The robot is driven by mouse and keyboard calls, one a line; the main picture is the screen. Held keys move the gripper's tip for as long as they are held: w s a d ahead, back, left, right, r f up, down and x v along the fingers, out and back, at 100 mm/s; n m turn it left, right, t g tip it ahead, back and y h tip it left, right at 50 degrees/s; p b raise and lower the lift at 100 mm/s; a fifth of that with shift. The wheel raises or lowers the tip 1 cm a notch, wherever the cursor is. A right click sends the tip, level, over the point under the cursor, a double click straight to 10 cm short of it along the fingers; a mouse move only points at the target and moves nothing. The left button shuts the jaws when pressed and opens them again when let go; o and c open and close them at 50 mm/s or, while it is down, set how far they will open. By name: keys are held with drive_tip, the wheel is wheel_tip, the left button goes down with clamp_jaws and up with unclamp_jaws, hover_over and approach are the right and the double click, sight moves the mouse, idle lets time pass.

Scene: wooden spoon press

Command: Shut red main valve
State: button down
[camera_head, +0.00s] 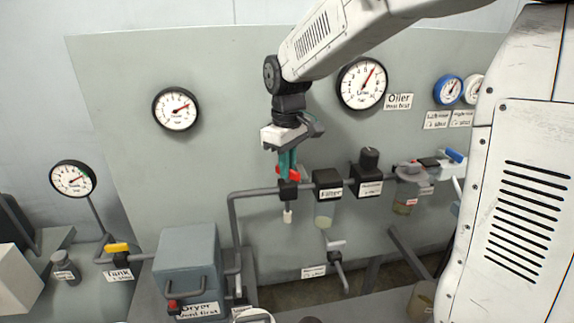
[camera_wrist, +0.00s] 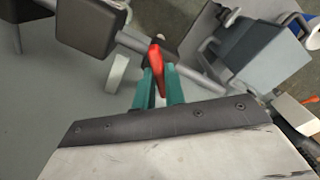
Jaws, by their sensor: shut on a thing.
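The red main valve handle (camera_wrist: 157,58) sits on the dark valve body (camera_head: 288,194) on the grey pipe, left of the filter. In the head view only a bit of red shows beside the fingers. My gripper (camera_head: 287,168) reaches down to it from above, with its teal fingers shut on the red handle. In the wrist view my gripper (camera_wrist: 158,82) has one finger on each side of the handle. The handle looks roughly in line with the fingers; its angle to the pipe is hard to tell.
The filter (camera_head: 328,185) and a black regulator (camera_head: 368,172) stand close right of the valve. A grey dryer box (camera_head: 187,262) is below left. A yellow-handled tank valve (camera_head: 117,247) and a blue-handled valve (camera_head: 454,156) are farther off. Gauges hang on the panel behind.

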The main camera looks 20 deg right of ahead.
drive_tip(key=m, duration=0.4)
drive_tip(key=shift+m, duration=2.2)
drive_tip(key=c, duration=1.5)
unclamp_jaws()
drive_tip(key=shift+o, duration=0.2)
wheel_tip(320, 180, up, 8)
drive_tip(key=shift+f, duration=0.1)
